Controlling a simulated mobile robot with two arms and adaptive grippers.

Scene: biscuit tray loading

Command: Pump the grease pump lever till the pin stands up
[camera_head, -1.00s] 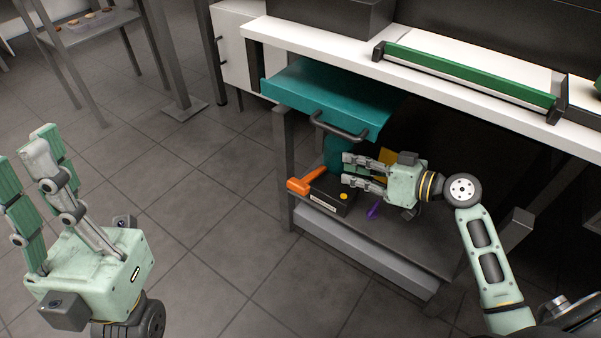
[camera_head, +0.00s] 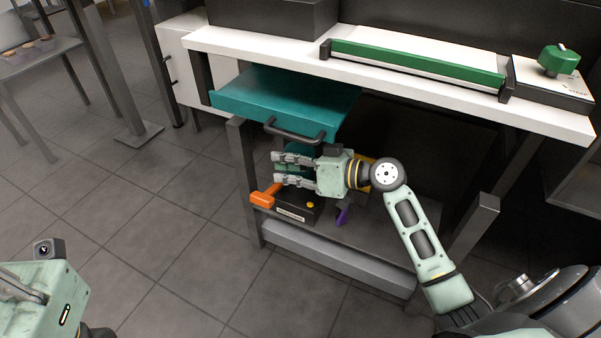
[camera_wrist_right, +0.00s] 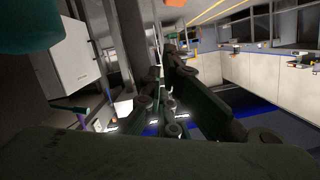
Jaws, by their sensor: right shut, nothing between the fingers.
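The grease pump (camera_head: 296,207) is a dark box with a pale label on the lower shelf under the bench. Its orange lever (camera_head: 263,197) sticks out at the left end, low and nearly level. I see no contact with the lever. My left gripper (camera_head: 45,300) is at the lower left, its fingers mostly out of frame.
A teal drawer (camera_head: 285,98) with a dark handle (camera_head: 296,133) juts out just above my right gripper. A purple thing (camera_head: 342,215) lies right of the pump. Open floor (camera_head: 190,250) lies to the left.

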